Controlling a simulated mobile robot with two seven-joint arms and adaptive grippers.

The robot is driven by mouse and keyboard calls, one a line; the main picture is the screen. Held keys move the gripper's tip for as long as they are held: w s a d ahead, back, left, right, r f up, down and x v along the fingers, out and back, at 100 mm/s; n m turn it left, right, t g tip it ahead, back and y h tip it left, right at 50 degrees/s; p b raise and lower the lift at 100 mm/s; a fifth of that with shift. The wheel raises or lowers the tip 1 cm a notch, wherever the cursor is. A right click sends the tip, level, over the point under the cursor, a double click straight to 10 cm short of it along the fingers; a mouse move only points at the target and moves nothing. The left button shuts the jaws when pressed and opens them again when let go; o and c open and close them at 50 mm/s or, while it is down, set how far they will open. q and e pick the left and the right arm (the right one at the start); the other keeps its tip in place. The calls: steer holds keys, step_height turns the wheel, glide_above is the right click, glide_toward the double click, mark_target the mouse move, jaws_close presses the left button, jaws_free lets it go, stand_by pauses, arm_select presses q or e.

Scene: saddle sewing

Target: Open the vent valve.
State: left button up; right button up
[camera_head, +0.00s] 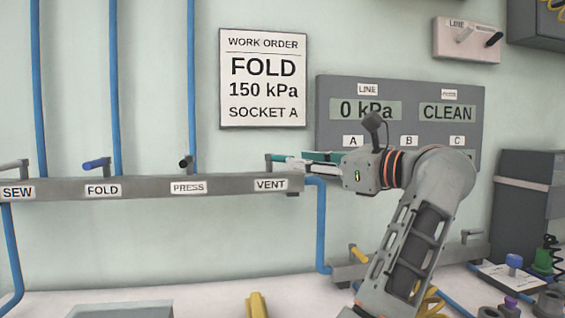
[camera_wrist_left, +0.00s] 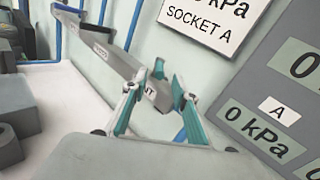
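The vent valve's small grey handle (camera_head: 269,160) stands on the right end of the grey manifold bar, above the VENT label (camera_head: 270,184). My left gripper (camera_head: 282,160) is at this handle, with its teal and grey fingers pointing left toward it. In the left wrist view, the two fingertips (camera_wrist_left: 160,82) are apart, with the end of the bar and the partly hidden vent label beyond them. The dark handle (camera_wrist_left: 158,68) shows near the tips; I cannot tell whether they touch it. My right gripper is in neither view.
The bar (camera_head: 140,187) also carries SEW, FOLD and PRESS valves, with blue pipes along the wall. A grey panel (camera_head: 400,90) reads 0 kPa and CLEAN. A work order (camera_head: 263,78) reads FOLD 150 kPa, socket A. A lower bar with a yellow handle (camera_head: 358,254) sits below.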

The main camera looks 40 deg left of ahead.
mark_target(273, 158)
arm_select(q)
steer(key=a, duration=0.5)
steer(key=shift+w+a+f, duration=0.1)
steer(key=shift+w, duration=0.05)
steer(key=shift+a+b, duration=0.3)
steer(key=shift+a, duration=0.25)
jaws_close()
